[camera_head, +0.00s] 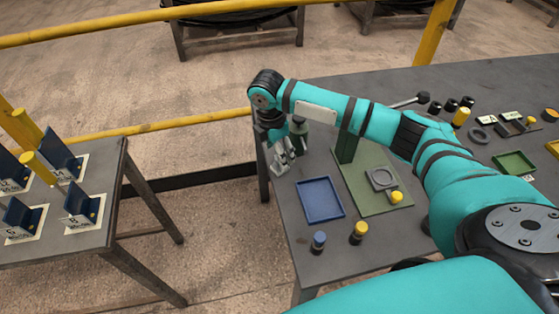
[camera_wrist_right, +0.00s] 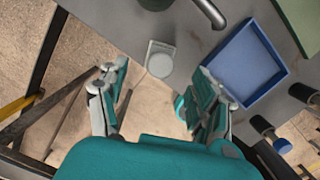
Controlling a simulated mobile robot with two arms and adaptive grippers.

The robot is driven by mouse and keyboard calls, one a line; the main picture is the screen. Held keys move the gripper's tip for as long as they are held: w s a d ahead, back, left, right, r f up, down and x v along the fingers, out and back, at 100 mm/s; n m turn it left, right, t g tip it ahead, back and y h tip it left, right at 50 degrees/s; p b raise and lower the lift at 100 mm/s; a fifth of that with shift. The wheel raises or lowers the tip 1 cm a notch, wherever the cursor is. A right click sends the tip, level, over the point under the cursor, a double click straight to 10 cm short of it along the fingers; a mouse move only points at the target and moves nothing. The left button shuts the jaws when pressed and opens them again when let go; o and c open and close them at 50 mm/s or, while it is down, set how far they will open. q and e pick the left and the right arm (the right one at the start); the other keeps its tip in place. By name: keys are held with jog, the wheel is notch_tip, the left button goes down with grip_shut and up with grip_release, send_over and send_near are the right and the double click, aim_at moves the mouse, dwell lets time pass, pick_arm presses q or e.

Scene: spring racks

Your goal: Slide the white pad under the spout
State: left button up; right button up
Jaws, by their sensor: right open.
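The white pad (camera_wrist_right: 160,58) is a small pale plate with a round disc on it. It lies near the table's edge in the right wrist view; in the head view my gripper seems to hide it. The spout (camera_wrist_right: 211,14) is a grey bent tube, further in over the table to the pad's upper right. The pad is beside it, not beneath its tip. My right gripper (camera_head: 282,157) is at the table's left edge. In the wrist view its fingers (camera_wrist_right: 160,75) are spread, empty, with the pad just beyond and between the tips. My left gripper is out of view.
A blue tray (camera_head: 320,199) lies near the gripper, beside a green board (camera_head: 358,190) with a grey ring plate (camera_head: 381,179). Blue-topped (camera_head: 319,241) and yellow-topped (camera_head: 358,232) pegs stand in front. A second table (camera_head: 105,235) with racks is across a gap.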

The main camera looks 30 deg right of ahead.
jog(key=f, duration=0.5)
jog(key=shift+d+f, duration=0.35)
jog(key=shift+f, duration=0.05)
jog(key=c, duration=1.3)
jog(key=shift+d+r+p, duration=0.1)
jog(key=shift+p, duration=0.2)
